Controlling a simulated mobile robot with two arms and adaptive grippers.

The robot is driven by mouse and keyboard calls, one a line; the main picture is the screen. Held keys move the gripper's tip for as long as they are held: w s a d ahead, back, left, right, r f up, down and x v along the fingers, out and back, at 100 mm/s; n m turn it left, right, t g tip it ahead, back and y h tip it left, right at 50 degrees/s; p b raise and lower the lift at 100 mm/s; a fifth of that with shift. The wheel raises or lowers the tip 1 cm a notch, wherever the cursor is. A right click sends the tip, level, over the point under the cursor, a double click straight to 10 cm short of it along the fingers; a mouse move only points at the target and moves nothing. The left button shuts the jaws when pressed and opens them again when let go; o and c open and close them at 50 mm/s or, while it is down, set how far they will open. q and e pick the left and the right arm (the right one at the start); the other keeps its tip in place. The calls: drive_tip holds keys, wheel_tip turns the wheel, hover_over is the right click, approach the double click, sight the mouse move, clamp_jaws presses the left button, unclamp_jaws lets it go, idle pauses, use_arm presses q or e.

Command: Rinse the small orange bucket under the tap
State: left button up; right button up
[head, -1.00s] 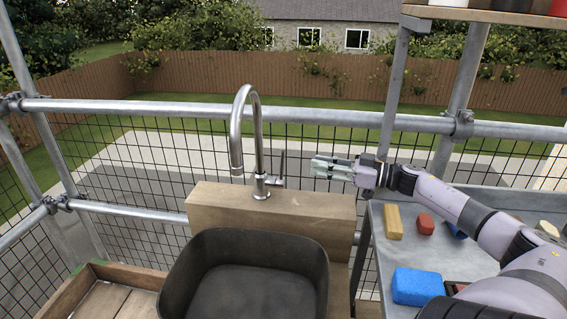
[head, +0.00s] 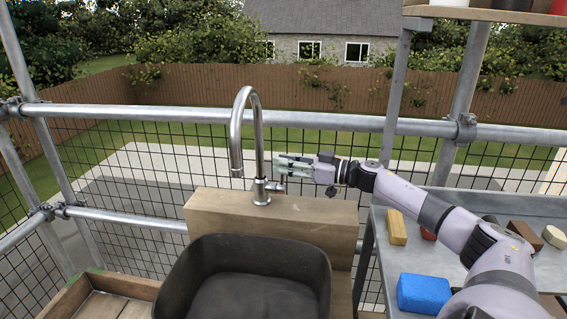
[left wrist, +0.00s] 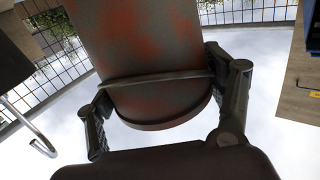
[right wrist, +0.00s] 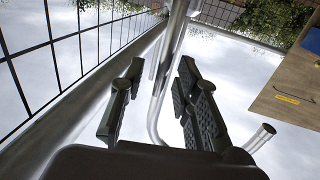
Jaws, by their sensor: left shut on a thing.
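The bucket (left wrist: 165,95) fills the middle of the left wrist view; grey-brown grime covers much of its reddish-orange surface. My left gripper (left wrist: 160,115) is shut on it, with a finger at each side. Neither shows in the head view. The steel tap (head: 258,150) stands on a wooden block behind the sink, its spout (head: 237,168) pointing down. In the right wrist view the tap's pipe (right wrist: 168,75) shows beyond the parted fingers (right wrist: 155,105).
The dark sink basin (head: 245,290) looks empty in its visible part. The wooden block (head: 310,213) carries the tap. A grey shelf (head: 385,275) at right holds a blue sponge (head: 423,291) and a yellow block (head: 397,228). A metal rail (head: 330,121) and mesh run behind.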

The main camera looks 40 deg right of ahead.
drive_tip(key=shift+w+a, duration=0.2)
drive_tip(key=shift+w, duration=0.15)
drive_tip(key=shift+c, duration=0.3)
clamp_jaws()
idle(0.5)
